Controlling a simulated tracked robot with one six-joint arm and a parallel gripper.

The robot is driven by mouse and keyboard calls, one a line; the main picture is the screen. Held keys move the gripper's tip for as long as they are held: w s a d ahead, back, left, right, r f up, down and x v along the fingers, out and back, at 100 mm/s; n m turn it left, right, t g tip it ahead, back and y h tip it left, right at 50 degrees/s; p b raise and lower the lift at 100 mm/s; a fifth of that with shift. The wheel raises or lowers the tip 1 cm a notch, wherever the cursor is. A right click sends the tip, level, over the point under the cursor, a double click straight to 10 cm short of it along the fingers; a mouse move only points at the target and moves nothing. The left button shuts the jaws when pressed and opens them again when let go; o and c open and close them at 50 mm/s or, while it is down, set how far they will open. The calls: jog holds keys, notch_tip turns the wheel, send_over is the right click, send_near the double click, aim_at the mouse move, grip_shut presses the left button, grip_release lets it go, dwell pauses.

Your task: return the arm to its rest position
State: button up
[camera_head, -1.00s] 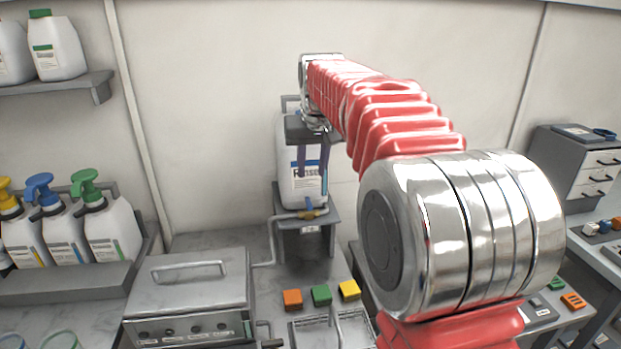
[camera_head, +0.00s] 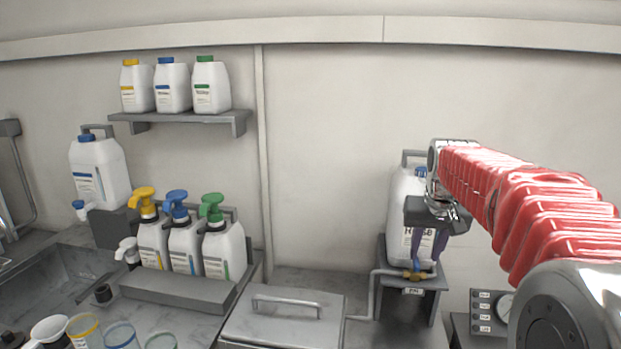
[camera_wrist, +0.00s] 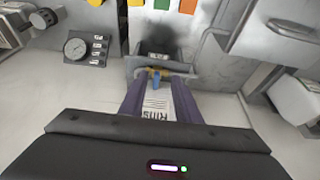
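My arm, in a red ribbed sleeve with chrome joints, reaches in from the right in the head view. My gripper (camera_head: 428,258) hangs at its end with purple fingers pointing down, in front of the white Rinse jug (camera_head: 401,205). In the wrist view my gripper (camera_wrist: 160,88) has its two fingers apart. The jug's label (camera_wrist: 157,104) shows between them, with a blue tap beyond. The fingers appear empty; whether they touch the jug cannot be told.
The jug stands on a grey stand (camera_head: 431,281) with a brass tap. A lidded metal box (camera_head: 283,318) is to its left. Several pump bottles (camera_head: 184,245) stand in a rack, below a wall shelf (camera_head: 180,117) with white bottles. A gauge panel (camera_head: 490,312) is right.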

jog(key=s+a+f, duration=0.2)
jog(key=s+a, duration=0.2)
jog(key=s, duration=0.6)
jog(key=s+a+f+n+t, duration=0.1)
jog(key=s+a+f, duration=0.1)
jog(key=s, duration=0.8)
jog(key=s+a+f+n, duration=0.1)
jog(key=s+a+f, duration=0.2)
jog(key=s, duration=0.7)
jog(key=shift+a+t+y, duration=0.3)
jog(key=shift+a+y, duration=0.1)
jog(key=shift+a, duration=0.9)
